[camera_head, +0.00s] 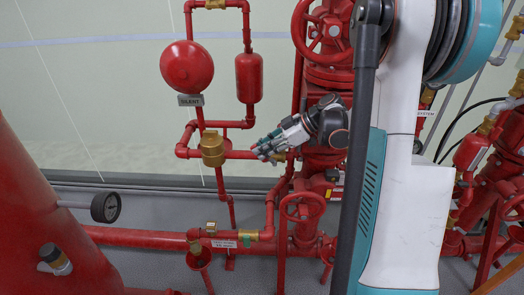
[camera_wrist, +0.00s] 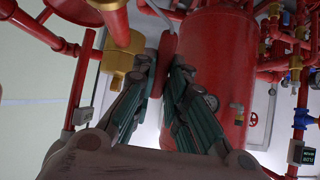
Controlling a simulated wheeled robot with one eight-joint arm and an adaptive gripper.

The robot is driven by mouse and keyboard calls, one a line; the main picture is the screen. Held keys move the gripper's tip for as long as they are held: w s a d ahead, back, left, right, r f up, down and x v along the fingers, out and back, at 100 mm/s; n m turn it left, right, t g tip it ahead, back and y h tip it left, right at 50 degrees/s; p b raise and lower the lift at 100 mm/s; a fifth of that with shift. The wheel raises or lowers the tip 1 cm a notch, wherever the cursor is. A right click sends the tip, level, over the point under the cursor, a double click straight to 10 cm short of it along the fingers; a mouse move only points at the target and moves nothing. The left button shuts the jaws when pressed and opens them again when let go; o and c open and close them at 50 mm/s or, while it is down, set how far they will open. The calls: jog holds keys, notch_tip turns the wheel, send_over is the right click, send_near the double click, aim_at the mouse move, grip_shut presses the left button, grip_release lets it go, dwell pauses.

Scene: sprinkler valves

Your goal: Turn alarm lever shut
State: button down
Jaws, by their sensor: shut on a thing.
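My gripper (camera_head: 264,150) reaches in from the right, just right of a brass valve body (camera_head: 212,148) on the red alarm pipework. In the wrist view my gripper (camera_wrist: 165,75) has its two fingers closed around a narrow red piece (camera_wrist: 168,45), which looks like the alarm lever. In the head view the fingers hide the lever, so its angle cannot be read there. The brass body also shows left of the fingers in the wrist view (camera_wrist: 118,62). A red alarm bell (camera_head: 187,66) with a grey "SILENT" tag (camera_head: 190,100) is above the brass body.
A red cylinder (camera_head: 249,78) hangs above the gripper. A large red valve with a handwheel (camera_head: 302,208) stands close below and right. Open space shows before the pale wall (camera_head: 100,110).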

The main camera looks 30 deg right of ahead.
dwell(0.3)
jog(key=c, duration=1.6)
grip_release()
jog(key=shift+r, duration=0.1)
notch_tip(320, 180, up, 10)
